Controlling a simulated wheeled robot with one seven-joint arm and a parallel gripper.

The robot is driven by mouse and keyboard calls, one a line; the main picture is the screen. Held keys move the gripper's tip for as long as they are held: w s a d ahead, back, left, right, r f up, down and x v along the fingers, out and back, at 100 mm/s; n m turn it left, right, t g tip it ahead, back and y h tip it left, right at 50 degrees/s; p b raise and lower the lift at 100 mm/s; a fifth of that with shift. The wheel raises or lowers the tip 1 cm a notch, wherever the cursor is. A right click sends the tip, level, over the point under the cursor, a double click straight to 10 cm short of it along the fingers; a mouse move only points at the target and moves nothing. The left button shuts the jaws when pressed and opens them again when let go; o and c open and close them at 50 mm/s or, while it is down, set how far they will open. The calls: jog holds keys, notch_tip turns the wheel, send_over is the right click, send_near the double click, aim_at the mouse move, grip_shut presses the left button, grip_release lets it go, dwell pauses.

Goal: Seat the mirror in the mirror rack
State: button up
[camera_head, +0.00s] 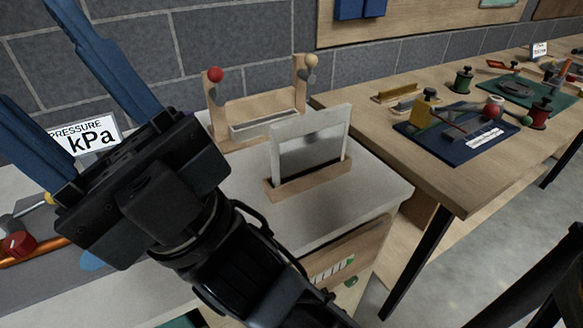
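A square mirror (312,147) with a pale frame stands upright, leaning slightly, in a slotted wooden base (308,182) on a light cabinet top. Behind it is a wooden fixture (262,108) with two posts, a red knob on the left one and a tan knob on the right, and a pale bar low between them. I cannot tell for sure which wooden piece is the mirror rack. My gripper (32,55) is at the upper left, its blue fingers spread wide and empty, pointing up and left, away from the mirror. Its fingertips are at the frame's edge.
A sign reading "PRESSURE kPa" (88,137) is behind my gripper. A red knob and orange pipe (35,250) are at the lower left. A wooden table (445,175) on the right holds a dark blue mat (450,155) and several small tools. A grey block wall (130,45) is behind.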

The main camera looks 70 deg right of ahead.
jog(key=s+d+f+m+g+h, duration=0.2)
jog(key=s+f+m+g+h, duration=0.15)
jog(key=f+m+h, duration=0.35)
jog(key=s+d+f+m+g+h, duration=0.15)
jog(key=s+f+m+h, duration=0.25)
jog(key=f, duration=0.6)
jog(key=s+d+f+m+g+h, duration=0.1)
jog(key=s+f+m+g+h, duration=0.25)
jog(key=f+m+h, duration=0.35)
jog(key=s+d+f+n+g+y, duration=0.1)
jog(key=s+d+f+g+y, duration=0.1)
jog(key=s+f, duration=0.5)
jog(key=shift+s+d+n+g, duration=0.3)
jog(key=shift+s+d+g, duration=0.3)
jog(key=shift+g, duration=0.65)
jog(key=shift+s+a, duration=0.1)
